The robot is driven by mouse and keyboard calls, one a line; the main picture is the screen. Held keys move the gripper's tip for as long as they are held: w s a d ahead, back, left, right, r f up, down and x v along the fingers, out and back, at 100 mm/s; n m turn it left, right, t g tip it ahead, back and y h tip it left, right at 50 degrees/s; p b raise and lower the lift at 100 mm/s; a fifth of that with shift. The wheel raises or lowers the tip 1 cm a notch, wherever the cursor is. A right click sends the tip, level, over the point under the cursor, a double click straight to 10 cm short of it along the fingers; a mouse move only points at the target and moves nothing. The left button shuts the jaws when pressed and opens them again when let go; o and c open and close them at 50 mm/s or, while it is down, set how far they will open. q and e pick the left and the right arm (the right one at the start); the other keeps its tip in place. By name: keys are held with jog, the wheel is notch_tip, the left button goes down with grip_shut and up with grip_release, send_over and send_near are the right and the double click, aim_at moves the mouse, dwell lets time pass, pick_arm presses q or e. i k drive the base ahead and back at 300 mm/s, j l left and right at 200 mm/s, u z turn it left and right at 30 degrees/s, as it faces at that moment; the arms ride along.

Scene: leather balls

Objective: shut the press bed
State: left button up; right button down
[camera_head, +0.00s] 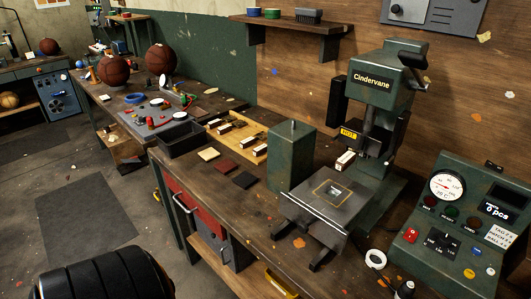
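The green Cindervane press (385,85) stands on the workbench right of centre. Its press bed (310,203), a flat dark grey plate with a pale bar along its front edge, sticks out in front of the press on dark rails. A small yellow-outlined square with a pale label (334,190) is on the bed. The press head is raised above, with a yellow HOT label (349,133) on it. No gripper shows in the view. A black ribbed part at the bottom left appears to be mine, with no fingers visible.
A green block (291,158) stands just left of the bed. A control console (450,225) with a gauge and buttons is at the right. A white ring (375,259) lies near the bed's front right. Leather patches and a black bin (186,138) are farther left.

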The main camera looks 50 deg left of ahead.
aim_at(327, 206)
jog(key=u, duration=1.1)
